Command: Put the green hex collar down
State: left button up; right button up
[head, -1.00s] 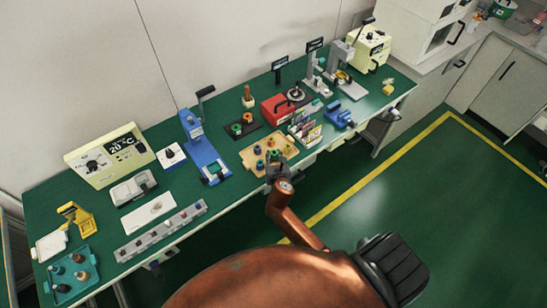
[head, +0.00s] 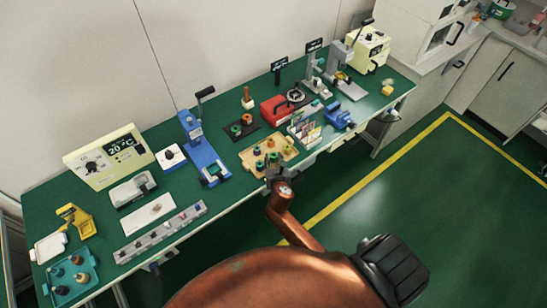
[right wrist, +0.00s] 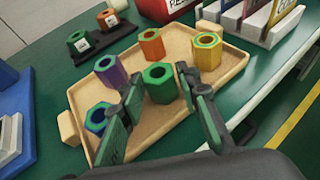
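The green hex collar (right wrist: 159,84) stands upright on the wooden tray (right wrist: 222,84), among other collars. It also shows in the head view (head: 274,157), near the tray's front edge. My right gripper (right wrist: 160,80) is open, with its fingers on either side of the green collar and a gap at each side. In the head view the right gripper (head: 277,174) is at the tray's front edge. My left gripper is not in view.
On the tray stand a purple collar (right wrist: 109,72), an orange collar (right wrist: 151,46), a yellow collar (right wrist: 207,53) and a blue collar (right wrist: 97,118). A black stand (head: 243,130) with collars is behind. A card rack (head: 305,131) stands right of the tray.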

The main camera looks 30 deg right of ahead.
jog(key=p+v, duration=0.1)
jog(key=v, duration=1)
jog(key=shift+p, duration=0.4)
